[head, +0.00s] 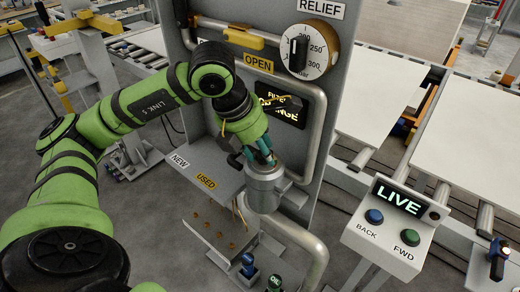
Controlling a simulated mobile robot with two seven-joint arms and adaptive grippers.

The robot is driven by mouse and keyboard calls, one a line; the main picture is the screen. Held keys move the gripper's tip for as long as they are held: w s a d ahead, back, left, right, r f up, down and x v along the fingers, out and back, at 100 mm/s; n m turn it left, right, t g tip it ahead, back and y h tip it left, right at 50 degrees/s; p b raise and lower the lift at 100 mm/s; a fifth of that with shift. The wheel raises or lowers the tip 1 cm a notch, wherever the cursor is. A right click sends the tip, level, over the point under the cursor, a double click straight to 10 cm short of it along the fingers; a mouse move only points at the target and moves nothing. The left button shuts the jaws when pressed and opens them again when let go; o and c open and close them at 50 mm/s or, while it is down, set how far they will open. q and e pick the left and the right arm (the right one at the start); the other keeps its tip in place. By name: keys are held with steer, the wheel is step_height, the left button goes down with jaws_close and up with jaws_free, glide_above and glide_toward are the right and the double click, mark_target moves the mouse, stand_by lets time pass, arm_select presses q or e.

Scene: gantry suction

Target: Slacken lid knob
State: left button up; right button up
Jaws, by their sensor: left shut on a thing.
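The lid knob is mostly hidden under my left gripper (262,157), on top of a grey metal filter canister (265,190). My left gripper comes down from above, its teal fingertips at the canister's top, and is shut on what appears to be the knob. The canister stands upright in front of a grey panel (318,185) with pipes. My right gripper does not show.
A RELIEF dial (313,50), an OPEN label (259,63) and a lit FILTER CHANGE display (282,104) are on the panel. NEW and USED labels mark a shelf (215,172) left of the canister. A LIVE control box (392,225) stands at right.

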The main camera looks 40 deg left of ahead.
arm_select(q)
steer(key=shift+s+d+f, duration=0.1)
steer(key=shift+s+f, duration=0.05)
steer(key=shift+f, duration=0.05)
steer(key=o, duration=1.1)
steer(key=shift+r, duration=0.1)
steer(key=shift+r, duration=0.35)
steer(key=v, duration=1.1)
steer(key=shift+r, duration=0.15)
